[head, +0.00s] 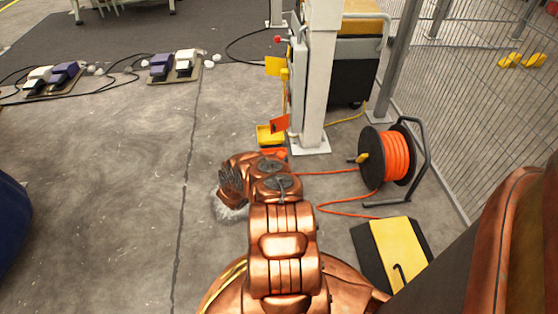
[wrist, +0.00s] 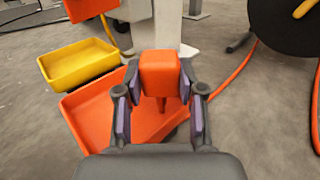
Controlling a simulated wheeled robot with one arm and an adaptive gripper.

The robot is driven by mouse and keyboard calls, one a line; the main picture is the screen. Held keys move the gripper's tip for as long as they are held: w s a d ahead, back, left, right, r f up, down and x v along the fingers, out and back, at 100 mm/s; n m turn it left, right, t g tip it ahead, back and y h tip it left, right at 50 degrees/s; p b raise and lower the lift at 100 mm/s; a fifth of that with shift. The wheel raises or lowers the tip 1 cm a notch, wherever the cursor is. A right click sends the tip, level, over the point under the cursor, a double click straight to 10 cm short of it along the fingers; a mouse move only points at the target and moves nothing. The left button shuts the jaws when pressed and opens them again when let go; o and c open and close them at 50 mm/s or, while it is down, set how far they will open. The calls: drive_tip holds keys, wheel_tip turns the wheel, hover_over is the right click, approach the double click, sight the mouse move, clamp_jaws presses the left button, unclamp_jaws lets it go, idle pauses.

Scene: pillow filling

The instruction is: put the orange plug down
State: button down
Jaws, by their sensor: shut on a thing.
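In the wrist view my gripper (wrist: 159,82) is shut on the orange plug (wrist: 160,70), a blocky piece with a narrower stem pointing down. The plug appears upright between the two fingers, over the right part of an orange tray (wrist: 88,112). I cannot tell how high it is above the tray floor. The tray looks empty where it shows. An orange cable (wrist: 236,76) runs off to the right. In the head view my copper arm hides the gripper and plug; the orange cable (head: 335,171) leads from there to the reel (head: 397,156).
A yellow tray (wrist: 78,65) sits behind the orange one. A yellow-and-black block (head: 403,250) lies at the right, near a mesh fence (head: 455,120).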

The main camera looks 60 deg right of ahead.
drive_tip(key=shift+f+b, duration=0.6)
drive_tip(key=shift+b, duration=0.4)
drive_tip(key=c, duration=0.7)
unclamp_jaws()
